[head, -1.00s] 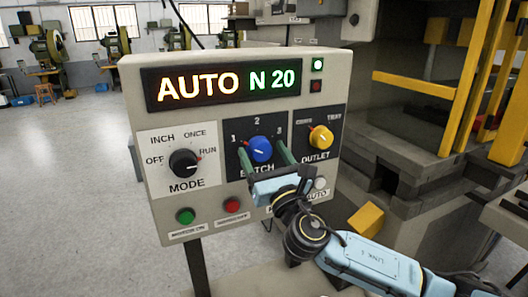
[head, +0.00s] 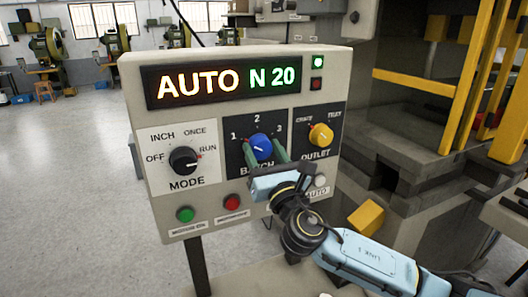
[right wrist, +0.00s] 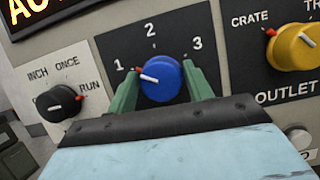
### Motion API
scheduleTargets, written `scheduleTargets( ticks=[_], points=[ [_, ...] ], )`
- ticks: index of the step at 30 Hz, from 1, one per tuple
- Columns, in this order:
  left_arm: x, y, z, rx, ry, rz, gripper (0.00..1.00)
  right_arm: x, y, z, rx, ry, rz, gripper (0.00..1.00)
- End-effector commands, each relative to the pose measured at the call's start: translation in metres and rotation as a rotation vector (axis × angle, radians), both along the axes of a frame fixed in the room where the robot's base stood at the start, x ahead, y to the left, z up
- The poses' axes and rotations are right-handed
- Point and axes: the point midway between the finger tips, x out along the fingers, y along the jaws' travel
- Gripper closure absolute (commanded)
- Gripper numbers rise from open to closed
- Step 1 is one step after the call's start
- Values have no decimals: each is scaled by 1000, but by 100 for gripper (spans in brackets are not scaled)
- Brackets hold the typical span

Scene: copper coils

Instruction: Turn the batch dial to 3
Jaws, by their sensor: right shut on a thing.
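The blue batch dial (head: 261,146) sits on a dark plate of the control panel, with 1, 2 and 3 printed around it. In the right wrist view the dial (right wrist: 161,84) has a red marker on its left side, toward 1, and a white line also pointing left. My right gripper (head: 265,154) is shut on the dial, with one green finger on its left side and one on its right. My left gripper is not in view.
The panel display (head: 230,82) reads AUTO N 20. The black mode dial (head: 184,160) is left of the batch dial, its marker toward RUN. The yellow outlet dial (head: 320,135) is close on the right. Green (head: 185,215) and red (head: 231,202) buttons lie below.

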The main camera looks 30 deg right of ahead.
Motion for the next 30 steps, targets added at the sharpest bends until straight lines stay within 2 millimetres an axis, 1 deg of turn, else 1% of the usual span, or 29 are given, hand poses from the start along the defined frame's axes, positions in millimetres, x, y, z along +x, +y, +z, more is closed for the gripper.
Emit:
scheduleTargets(
  ticks=[5,14,23,30],
  points=[
    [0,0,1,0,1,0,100,0,1,0,100,-5,0,72],
    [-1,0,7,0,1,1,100,0,1,0,366,-19,-1,72],
    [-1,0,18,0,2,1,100,0,1,1,652,-35,-3,72],
    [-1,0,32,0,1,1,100,0,1,2,879,-48,-2,72]
  ],
)
